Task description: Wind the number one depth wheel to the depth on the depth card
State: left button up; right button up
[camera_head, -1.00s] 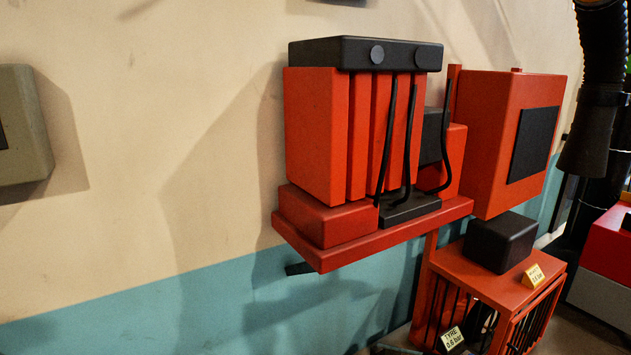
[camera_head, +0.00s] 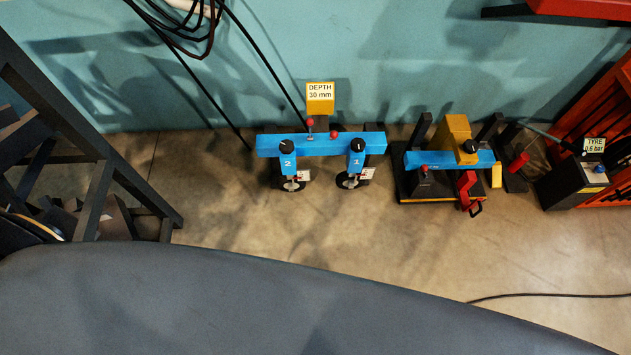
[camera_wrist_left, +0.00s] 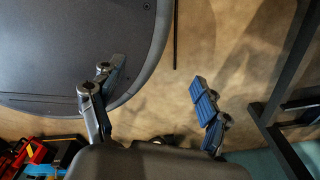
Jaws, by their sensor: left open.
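The depth card (camera_head: 320,92) reads "DEPTH 30 mm" and stands on a yellow post behind a blue bar (camera_head: 322,145). The blue unit marked 1 (camera_head: 356,163) is at the bar's right end. It has a round black knob (camera_head: 358,146) on top and a black disc (camera_head: 345,181) below. A small white scale (camera_head: 367,173) with red on it sits beside it, too small to read. The unit marked 2 (camera_head: 288,163) is at the left end. My left gripper (camera_wrist_left: 155,98) is open and empty over the floor in the left wrist view. My right gripper is not in view.
A second blue implement (camera_head: 450,158) with a yellow block and red crank stands to the right. A box with a tyre card (camera_head: 594,145) is farther right. A dark frame (camera_head: 90,150) stands at left. Cables hang on the wall. Floor (camera_head: 250,225) before the bar is clear.

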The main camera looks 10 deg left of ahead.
pick_arm(q)
jog(key=shift+w+d+r, duration=0.1)
jog(key=shift+w, duration=0.5)
jog(key=shift+w+d+r, duration=0.1)
jog(key=shift+w, duration=0.5)
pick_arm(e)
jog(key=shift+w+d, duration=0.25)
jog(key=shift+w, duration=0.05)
pick_arm(q)
jog(key=shift+s, duration=0.1)
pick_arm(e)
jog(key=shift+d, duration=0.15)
pick_arm(q)
jog(key=shift+s+f, duration=0.1)
jog(key=shift+s, duration=0.15)
